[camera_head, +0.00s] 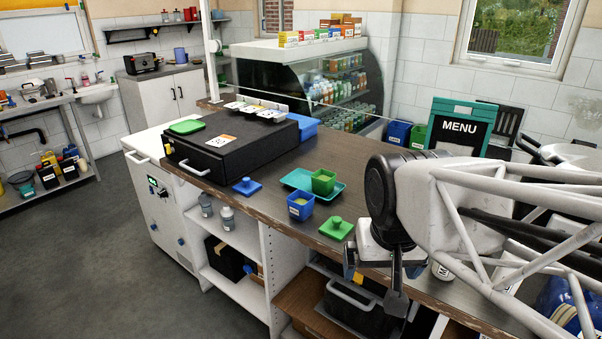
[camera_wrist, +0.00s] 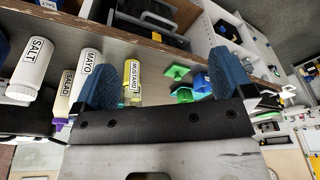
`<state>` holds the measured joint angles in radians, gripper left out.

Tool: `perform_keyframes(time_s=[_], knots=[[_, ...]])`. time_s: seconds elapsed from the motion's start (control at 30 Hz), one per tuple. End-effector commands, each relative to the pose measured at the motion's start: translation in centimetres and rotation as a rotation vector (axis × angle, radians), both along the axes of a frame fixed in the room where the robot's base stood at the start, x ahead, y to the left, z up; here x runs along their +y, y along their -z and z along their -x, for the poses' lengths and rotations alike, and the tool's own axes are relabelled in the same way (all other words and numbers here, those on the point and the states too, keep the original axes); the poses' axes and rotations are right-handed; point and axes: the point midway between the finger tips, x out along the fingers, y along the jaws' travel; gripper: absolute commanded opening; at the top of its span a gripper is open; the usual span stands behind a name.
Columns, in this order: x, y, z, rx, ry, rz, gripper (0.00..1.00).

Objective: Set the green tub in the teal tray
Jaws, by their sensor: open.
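The green tub (camera_head: 323,182) stands upright at the right part of the teal tray (camera_head: 297,178) and looks to be inside its rim. My gripper (camera_head: 374,282) is open and empty, apart from the tub, near the counter's front edge to the right. In the wrist view my gripper (camera_wrist: 161,60) has its two blue fingers wide apart.
A blue tub (camera_head: 301,206) stands just in front of the tray. A green lid (camera_head: 335,228) and a blue lid (camera_head: 247,187) lie on the counter. Salt (camera_wrist: 31,69), mayo (camera_wrist: 86,72) and mustard (camera_wrist: 132,80) bottles stand near my gripper. A black case (camera_head: 232,148) sits left.

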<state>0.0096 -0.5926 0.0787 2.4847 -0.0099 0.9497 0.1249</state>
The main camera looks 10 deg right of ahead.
Motion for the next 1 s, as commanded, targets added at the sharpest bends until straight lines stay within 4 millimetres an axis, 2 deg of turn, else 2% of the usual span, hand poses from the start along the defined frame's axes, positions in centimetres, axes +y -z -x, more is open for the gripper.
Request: perform_keyframes(time_s=[0.1, 0.23, 1.0], knots=[[0.0, 0.7, 1.7, -0.008, -0.066, 0.015, 0.99], [0.1, 1.2, 2.4, -0.010, -0.102, 0.023, 0.99], [0.1, 1.2, 2.5, -0.010, -0.107, 0.025, 0.99]])
